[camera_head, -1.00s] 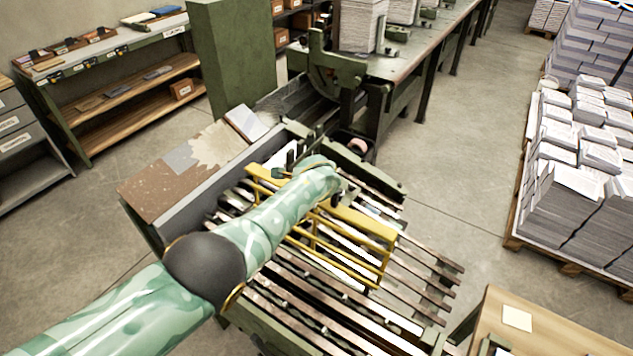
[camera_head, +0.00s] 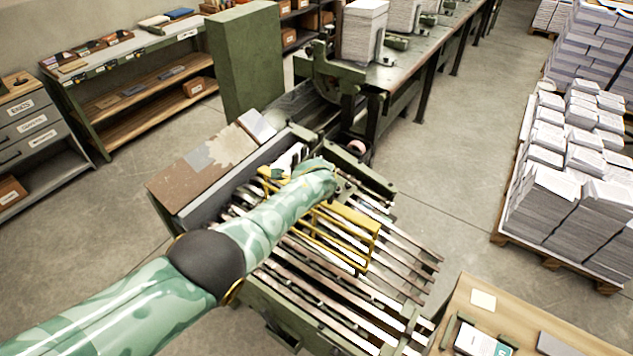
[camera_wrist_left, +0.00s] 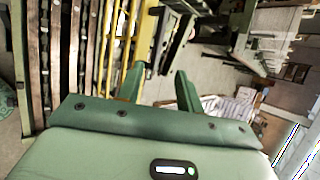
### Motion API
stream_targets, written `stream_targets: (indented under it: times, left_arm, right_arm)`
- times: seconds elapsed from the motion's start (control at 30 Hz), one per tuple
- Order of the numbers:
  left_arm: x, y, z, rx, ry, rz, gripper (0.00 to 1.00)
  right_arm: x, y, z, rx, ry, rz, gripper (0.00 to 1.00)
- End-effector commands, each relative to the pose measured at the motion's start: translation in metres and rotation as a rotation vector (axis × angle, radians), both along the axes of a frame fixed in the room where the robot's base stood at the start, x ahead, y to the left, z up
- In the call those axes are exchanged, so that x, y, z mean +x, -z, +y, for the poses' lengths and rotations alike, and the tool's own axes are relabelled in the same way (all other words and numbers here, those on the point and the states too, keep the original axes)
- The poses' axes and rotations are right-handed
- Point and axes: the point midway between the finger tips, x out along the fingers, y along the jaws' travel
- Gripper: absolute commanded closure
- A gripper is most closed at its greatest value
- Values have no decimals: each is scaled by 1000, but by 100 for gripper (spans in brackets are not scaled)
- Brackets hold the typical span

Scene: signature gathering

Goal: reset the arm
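My left arm (camera_head: 225,262), with a green patterned cover and a dark elbow joint, comes in from the left. It reaches over a slatted metal conveyor machine (camera_head: 395,285) and its yellow guard frame (camera_head: 352,220). In the head view the left fingertips are hidden or too small to read. In the left wrist view two green fingers of my left gripper (camera_wrist_left: 163,90) stand apart with nothing between them. The yellow bars (camera_wrist_left: 118,65) lie just left of the fingers there. I cannot tell whether the gripper touches the frame. My right arm and gripper are not in view.
A wooden table (camera_head: 475,302) with a paper note and books stands at lower right. A pallet of stacked paper (camera_head: 548,215) is at right. A green cabinet (camera_head: 255,65) and shelves (camera_head: 140,100) stand behind. Grey floor (camera_head: 455,165) lies open between machine and pallet.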

Motion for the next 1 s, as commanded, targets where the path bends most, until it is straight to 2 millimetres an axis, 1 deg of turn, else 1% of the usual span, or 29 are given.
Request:
stream_targets:
  times: [0.2,0.37,0.43,0.47,0.5,0.53,0.57,0.6,0.67,0.7,0.77,0.8,0.87,0.9,0.97,1.0]
  left_arm:
    - [0,1,0,0,0,0,64]
    - [0,0,-1,-22,-21,0,64]
    - [2,-2,-6,-114,-77,-10,64]
    - [4,-6,-11,-187,-116,-19,64]
    - [10,-15,-19,-327,-185,-33,64]
    - [14,-11,-16,-452,-263,-34,64]
    - [8,22,-7,-579,-359,-4,64]
    - [-4,62,3,-686,-454,33,64]
    - [-23,114,18,-802,-575,83,64]
    - [-37,146,29,-861,-649,111,64]
    - [-60,193,46,-932,-754,150,64]
    - [-77,224,57,-969,-819,176,64]
    - [-105,269,75,-1011,-915,209,64]
    - [-125,298,87,-1032,-976,228,64]
    - [-157,339,105,-1054,-1064,255,64]
    - [-179,366,117,-1063,-1119,271,64]
  right_arm:
    - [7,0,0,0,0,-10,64]
    - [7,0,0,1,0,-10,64]
    - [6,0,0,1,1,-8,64]
    - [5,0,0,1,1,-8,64]
    - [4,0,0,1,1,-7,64]
    - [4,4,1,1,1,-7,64]
    - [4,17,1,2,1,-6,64]
    - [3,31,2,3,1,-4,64]
    - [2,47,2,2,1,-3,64]
    - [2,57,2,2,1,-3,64]
    - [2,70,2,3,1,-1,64]
    - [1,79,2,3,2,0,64]
    - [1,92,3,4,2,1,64]
    - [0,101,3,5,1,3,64]
    - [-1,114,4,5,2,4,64]
    - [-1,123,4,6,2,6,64]
